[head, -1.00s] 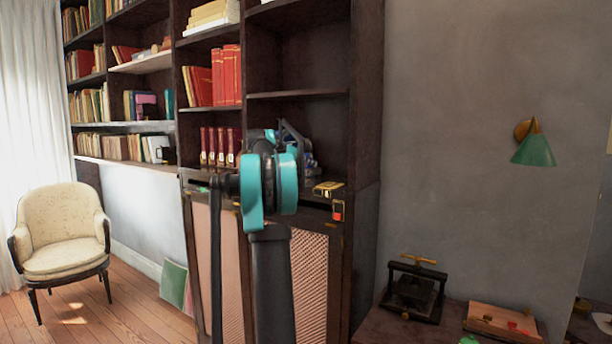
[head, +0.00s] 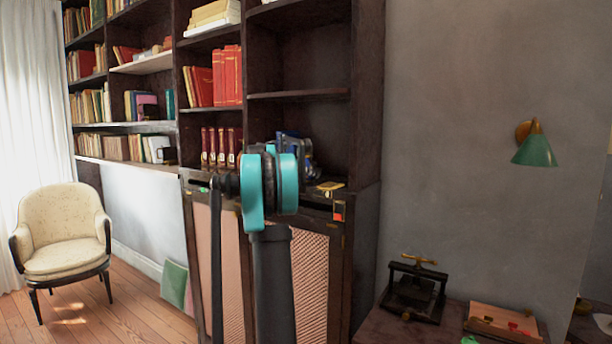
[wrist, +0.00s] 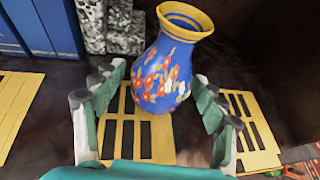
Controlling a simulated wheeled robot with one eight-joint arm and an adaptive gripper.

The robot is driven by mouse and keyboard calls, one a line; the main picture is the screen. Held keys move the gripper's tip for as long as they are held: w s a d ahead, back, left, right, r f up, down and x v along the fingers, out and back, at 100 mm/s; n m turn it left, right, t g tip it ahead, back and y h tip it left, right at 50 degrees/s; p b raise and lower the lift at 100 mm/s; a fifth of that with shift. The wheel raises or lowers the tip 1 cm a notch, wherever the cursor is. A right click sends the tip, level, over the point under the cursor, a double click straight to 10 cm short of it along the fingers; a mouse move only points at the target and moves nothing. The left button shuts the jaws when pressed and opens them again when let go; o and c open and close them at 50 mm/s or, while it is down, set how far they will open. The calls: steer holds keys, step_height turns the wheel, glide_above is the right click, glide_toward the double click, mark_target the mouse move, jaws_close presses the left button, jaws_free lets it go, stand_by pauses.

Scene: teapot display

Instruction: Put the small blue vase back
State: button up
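The small blue vase (wrist: 165,75) shows in the wrist view. It has a yellow rim and red and yellow flowers, and its base is over a yellow slatted pad (wrist: 122,138). My gripper (wrist: 160,97) is open, with one green-and-grey finger on each side of the vase's lower body. Narrow gaps show between the fingers and the vase. In the head view, my arm largely hides the gripper and the vase at the cabinet shelf; only some blue shows there.
Blue books (wrist: 45,28) and a grey speckled block (wrist: 110,25) stand behind and left of the vase in the wrist view. Another slatted pad (wrist: 248,118) lies at right. In the head view, red books (head: 222,147) stand left of my arm, and a shelf board (head: 300,95) runs above.

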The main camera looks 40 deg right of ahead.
steer(key=shift+r, duration=0.1)
steer(key=v, duration=1.2)
steer(key=s+a+f+m+y, duration=0.3)
steer(key=s+a+f+m, duration=0.2)
steer(key=s+a+f, duration=0.45)
steer(key=s+a+f+m+t+y, duration=0.1)
steer(key=s+a+f+m+y, duration=0.35)
steer(key=a+f, duration=0.7)
steer(key=s+a+f+m+y, duration=0.2)
steer(key=s+a+f+m, duration=0.3)
steer(key=s+a+f, duration=0.6)
steer(key=s+a+f+m+y, duration=0.3)
steer(key=s+a+f+m, duration=0.3)
steer(key=s+f, duration=0.7)
steer(key=shift+a+f+y, duration=0.25)
steer(key=shift+a+y, duration=0.1)
steer(key=shift+a, duration=0.6)
